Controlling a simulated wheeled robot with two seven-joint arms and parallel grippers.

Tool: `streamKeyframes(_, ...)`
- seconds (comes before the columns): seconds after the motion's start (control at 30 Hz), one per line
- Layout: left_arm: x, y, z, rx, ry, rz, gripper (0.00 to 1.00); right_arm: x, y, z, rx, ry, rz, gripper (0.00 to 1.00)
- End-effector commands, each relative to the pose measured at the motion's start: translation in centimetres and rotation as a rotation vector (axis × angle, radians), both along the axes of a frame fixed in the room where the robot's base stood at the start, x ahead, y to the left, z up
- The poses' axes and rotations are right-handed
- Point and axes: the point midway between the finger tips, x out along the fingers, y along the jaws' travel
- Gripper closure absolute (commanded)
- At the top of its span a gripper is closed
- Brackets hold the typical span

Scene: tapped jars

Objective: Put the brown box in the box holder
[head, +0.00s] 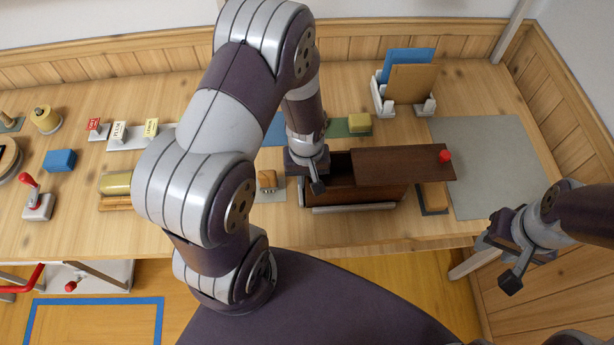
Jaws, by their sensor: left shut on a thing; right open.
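A dark brown wooden box (345,195) stands at the front of the table, right of the middle. Its flat lid (395,167) has a red knob and sits shifted right, leaving the left part open. A pale strip (355,208) runs along the box's lower front; I cannot tell whether it belongs to a holder. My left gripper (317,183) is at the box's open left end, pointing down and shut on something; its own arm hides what. A lighter brown block (433,196) lies on a dark pad beside the box's right end. My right gripper (502,262) is open and empty, off the table's front right.
A white rack (380,98) at the back holds a blue and a brown panel upright. A grey mat (490,160) at the right is bare. Another small brown block (267,180) lies left of the box. Stamps, labels and a blue block (60,160) fill the left.

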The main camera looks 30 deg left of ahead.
Motion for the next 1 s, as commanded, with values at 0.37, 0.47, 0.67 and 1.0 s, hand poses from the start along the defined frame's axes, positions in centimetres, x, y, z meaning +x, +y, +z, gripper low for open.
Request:
streamKeyframes(0.37,0.1,0.0,-0.7,0.0,-0.002,0.0,1.0,0.0,0.0,-0.2,0.0,0.0,0.0,0.57)
streamKeyframes(0.47,0.1,0.0,-0.7,0.001,-0.001,0.0,0.6,0.0,0.0,-0.1,0.0,0.0,0.0,0.57)
streamKeyframes(0.67,0.1,0.0,-0.7,0.001,-0.001,0.0,0.6,0.0,0.0,-0.1,0.0,0.0,0.0,0.57)
streamKeyframes(1.0,0.2,0.0,4.4,0.0,-0.008,0.0,0.6,0.0,0.0,0.3,0.0,0.0,0.0,0.57)
